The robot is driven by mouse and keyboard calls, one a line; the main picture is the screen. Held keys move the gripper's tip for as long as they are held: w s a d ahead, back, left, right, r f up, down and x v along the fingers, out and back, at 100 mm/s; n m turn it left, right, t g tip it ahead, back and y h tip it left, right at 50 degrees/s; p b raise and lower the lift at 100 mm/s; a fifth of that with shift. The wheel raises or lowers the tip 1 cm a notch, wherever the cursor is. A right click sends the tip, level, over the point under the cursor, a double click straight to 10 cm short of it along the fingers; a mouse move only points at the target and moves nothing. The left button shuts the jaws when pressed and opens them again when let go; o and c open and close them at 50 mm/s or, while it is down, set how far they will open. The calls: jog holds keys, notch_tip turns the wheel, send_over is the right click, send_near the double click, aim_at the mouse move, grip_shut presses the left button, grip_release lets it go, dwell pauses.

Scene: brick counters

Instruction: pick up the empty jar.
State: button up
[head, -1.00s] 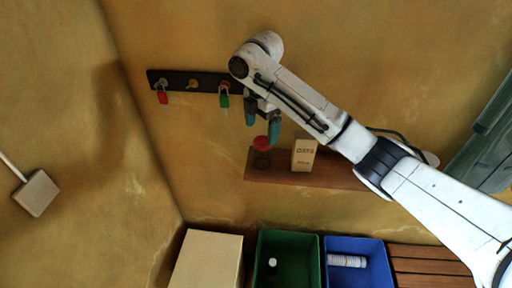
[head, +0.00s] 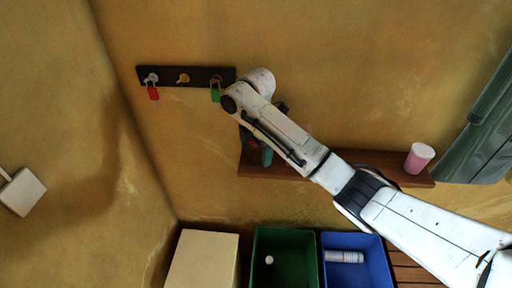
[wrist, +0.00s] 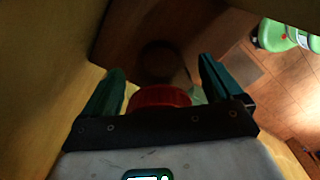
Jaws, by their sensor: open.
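A jar's red lid (wrist: 160,96) shows in the wrist view, between the teal fingers of my gripper (wrist: 165,90). The fingers are apart, one on each side of the lid, with a gap visible at least on the right. In the head view my gripper (head: 256,150) is low at the left end of the wooden shelf (head: 428,180), partly covered by my arm. The jar is hidden behind it there. I cannot see what the jar holds.
A pink cup (head: 418,158) stands at the shelf's right end. A key rack (head: 183,76) with padlocks hangs above left. Below are a pale box (head: 203,262), a green bin (head: 288,240) and a blue bin (head: 350,243). A green bottle (wrist: 275,36) shows in the wrist view.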

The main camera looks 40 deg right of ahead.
jog(key=shift+c, duration=0.3)
jog(key=c, duration=1.2)
jog(key=shift+r, duration=0.2)
